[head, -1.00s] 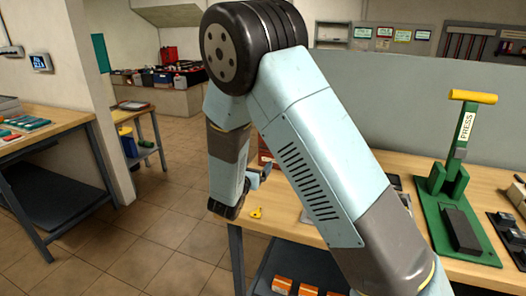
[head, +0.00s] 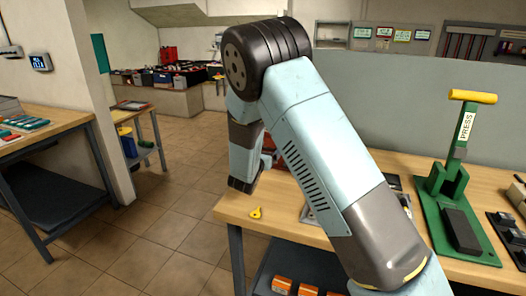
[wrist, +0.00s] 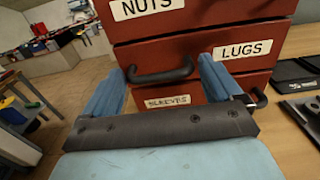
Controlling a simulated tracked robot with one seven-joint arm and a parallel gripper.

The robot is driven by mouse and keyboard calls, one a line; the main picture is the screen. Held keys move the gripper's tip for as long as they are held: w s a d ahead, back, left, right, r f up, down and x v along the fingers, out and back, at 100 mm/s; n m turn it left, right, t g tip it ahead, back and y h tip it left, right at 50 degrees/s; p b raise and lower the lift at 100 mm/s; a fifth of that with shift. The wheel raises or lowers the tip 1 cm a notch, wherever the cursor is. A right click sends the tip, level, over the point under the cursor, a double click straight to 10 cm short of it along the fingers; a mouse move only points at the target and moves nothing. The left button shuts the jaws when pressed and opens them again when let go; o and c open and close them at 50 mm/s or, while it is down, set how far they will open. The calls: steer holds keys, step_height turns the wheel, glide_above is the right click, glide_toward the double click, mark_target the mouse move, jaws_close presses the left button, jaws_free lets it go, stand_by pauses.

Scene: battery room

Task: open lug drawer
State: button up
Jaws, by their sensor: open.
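A red drawer cabinet fills the upper part of the wrist view, with drawers labelled NUTS (wrist: 146,8), LUGS (wrist: 244,50) and SLEEVES (wrist: 168,101). The lug drawer looks shut. Its dark bar handle (wrist: 160,73) is left of its label and shows between my finger tips. My gripper (wrist: 160,66) is open and empty, with its two blue fingers pointing at the cabinet front. I cannot tell how far the tips are from the handle. In the head view my arm hides the fingers and most of the cabinet.
A green press (head: 459,190) with a yellow handle stands right on the wooden bench (head: 285,215). A small yellow item (head: 256,213) lies near the bench's left front corner. Black trays (wrist: 300,85) lie right of the cabinet. The floor left of the bench is clear.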

steer(key=shift+c, duration=0.3)
steer(key=c, duration=1.1)
steer(key=v, duration=1.4)
steer(key=shift+s+a, duration=0.15)
steer(key=shift+s, duration=0.2)
steer(key=shift+c, duration=0.2)
steer(key=o, duration=1.2)
steer(key=v, duration=1.3)
steer(key=shift+s+a, duration=0.15)
steer(key=shift+s, duration=0.2)
